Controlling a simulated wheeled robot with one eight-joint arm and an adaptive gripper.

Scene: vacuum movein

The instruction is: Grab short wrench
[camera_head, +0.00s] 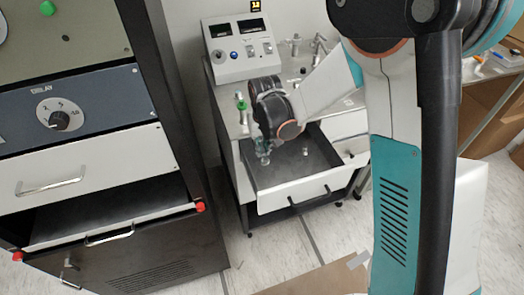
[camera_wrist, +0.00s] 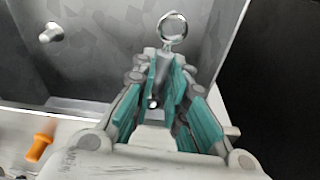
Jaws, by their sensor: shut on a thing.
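My gripper (camera_head: 262,144) reaches down into the open drawer (camera_head: 290,200) of the white cart. In the wrist view its teal-padded fingers (camera_wrist: 165,85) are shut on a shiny metal piece, which looks like the short wrench (camera_wrist: 173,27). Its round ring end sticks out past the fingertips, over the grey drawer floor. The part between the fingers is mostly hidden. In the head view the ring end shows faintly below the fingers. I cannot tell whether the wrench touches the drawer floor.
A small metal part (camera_head: 304,152) lies in the drawer; it also shows in the wrist view (camera_wrist: 52,32). An orange peg (camera_wrist: 39,147) stands beside the drawer. A control box (camera_head: 240,48) sits on the cart top. A dark cabinet (camera_head: 150,265) with a pulled-out drawer stands at left.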

